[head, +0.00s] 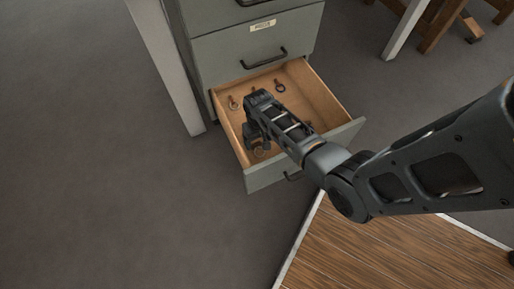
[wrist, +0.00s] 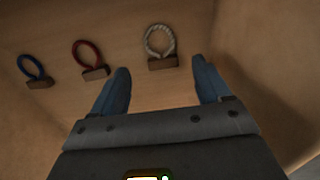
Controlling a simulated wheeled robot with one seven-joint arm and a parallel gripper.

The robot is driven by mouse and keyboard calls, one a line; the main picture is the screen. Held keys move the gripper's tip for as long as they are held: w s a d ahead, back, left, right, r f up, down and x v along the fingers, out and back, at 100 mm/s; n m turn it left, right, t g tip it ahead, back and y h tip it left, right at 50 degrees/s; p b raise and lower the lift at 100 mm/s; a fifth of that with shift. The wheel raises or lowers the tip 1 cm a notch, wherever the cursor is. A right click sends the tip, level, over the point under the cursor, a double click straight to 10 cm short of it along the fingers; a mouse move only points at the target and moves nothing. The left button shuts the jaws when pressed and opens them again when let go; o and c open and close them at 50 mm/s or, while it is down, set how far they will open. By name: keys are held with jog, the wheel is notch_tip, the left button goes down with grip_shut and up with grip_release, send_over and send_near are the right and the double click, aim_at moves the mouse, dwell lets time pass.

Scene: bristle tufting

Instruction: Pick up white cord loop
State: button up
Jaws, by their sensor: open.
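In the wrist view, the white cord loop (wrist: 160,41) is a twisted ring joined to a small brown block (wrist: 162,63). It lies on the wooden bottom of the open drawer (head: 318,92). My gripper (wrist: 160,72) is open and empty, its two blue-grey fingers apart. The loop shows just beyond the fingertips, roughly centred between them. In the head view my gripper (head: 257,142) reaches down into the drawer. I cannot tell there which small loop is the white one.
A red loop (wrist: 88,54) and a blue loop (wrist: 32,67), each with a brown block, lie left of the white one in the wrist view. Drawer walls rise around them. The grey cabinet (head: 225,50) stands behind the drawer; a wooden surface (head: 370,250) is at front right.

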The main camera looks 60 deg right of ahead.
aim_at(258, 149)
notch_tip(258, 149, down, 5)
jog(key=b, duration=0.3)
jog(key=shift+a+r, duration=0.1)
jog(key=shift+r, duration=0.1)
jog(key=c, duration=1.1)
jog(key=shift+r, duration=0.1)
